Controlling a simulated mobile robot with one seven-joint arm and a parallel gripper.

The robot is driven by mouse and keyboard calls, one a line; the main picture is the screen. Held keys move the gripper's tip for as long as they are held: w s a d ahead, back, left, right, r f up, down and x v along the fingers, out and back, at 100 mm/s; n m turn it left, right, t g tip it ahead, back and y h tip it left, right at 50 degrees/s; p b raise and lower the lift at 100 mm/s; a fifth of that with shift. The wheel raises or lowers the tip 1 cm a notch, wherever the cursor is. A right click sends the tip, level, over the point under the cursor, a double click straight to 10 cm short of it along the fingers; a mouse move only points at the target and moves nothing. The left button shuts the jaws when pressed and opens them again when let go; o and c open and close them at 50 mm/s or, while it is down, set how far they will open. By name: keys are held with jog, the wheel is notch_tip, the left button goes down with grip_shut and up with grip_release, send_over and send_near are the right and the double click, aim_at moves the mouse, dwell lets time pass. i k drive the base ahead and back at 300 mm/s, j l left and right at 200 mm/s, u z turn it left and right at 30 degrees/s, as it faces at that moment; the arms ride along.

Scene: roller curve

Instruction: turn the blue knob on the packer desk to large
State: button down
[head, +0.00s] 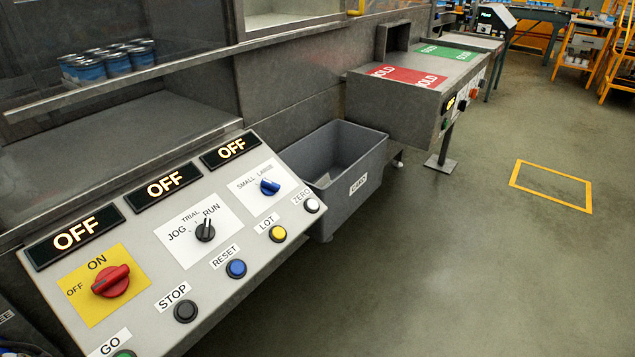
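The blue knob (269,187) sits on a white plate (255,200) at the upper right of the sloped grey control desk (143,317) in the head view. The plate reads SMALL on the left and LARGE on the right. The knob's grip lies slanted from upper left to lower right, and its upper-left end seems to face the SMALL side. Its pointer mark is too small to be sure. No sign naming the desk is readable. My gripper is not in view.
The desk also has a black JOG/TRIAL/RUN knob (205,231), a red OFF/ON knob (111,281), several push buttons and displays reading OFF. A grey bin (364,165) stands close to the desk's right. Open floor (440,270) lies at right.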

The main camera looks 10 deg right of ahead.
aim_at(269, 188)
jog(key=i+l+z, duration=0.15)
jog(key=l+z, duration=0.25)
jog(key=i+l+z, duration=0.15)
jog(key=z, duration=0.25)
